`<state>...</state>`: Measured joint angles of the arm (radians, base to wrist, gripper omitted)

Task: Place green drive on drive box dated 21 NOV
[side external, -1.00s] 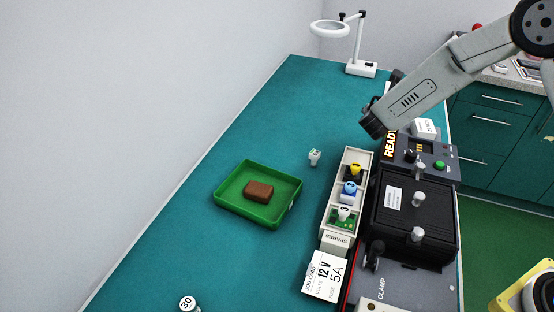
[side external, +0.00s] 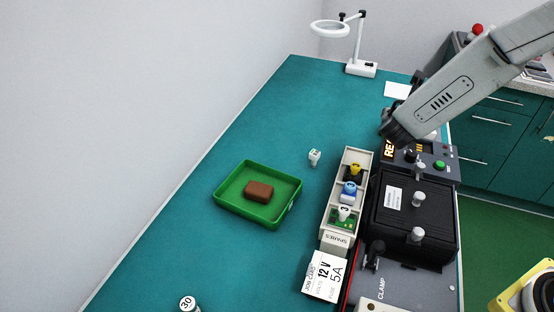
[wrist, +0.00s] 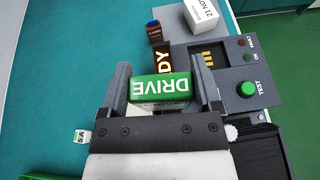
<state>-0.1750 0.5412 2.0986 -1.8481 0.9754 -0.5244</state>
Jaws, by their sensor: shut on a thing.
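The green drive (wrist: 160,88), lettered DRIVE, is between the two fingers of my gripper (wrist: 163,92) in the wrist view, and the gripper is shut on it. The white box dated 21 NOV (wrist: 201,14) is at the top of the wrist view, ahead of the drive and apart from it. In the side view my gripper (side external: 394,132) is over the back of the tester, and the drive cannot be made out there. The arm hides most of the white box in that view.
The dark tester (side external: 445,163) has a READY display and a green TEST button (wrist: 247,89). A spares rack (side external: 335,238) and a black finned block (side external: 405,225) stand nearer. A green tray (side external: 250,218) holds a brown block. A small blue-topped item (wrist: 155,32) is near the display.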

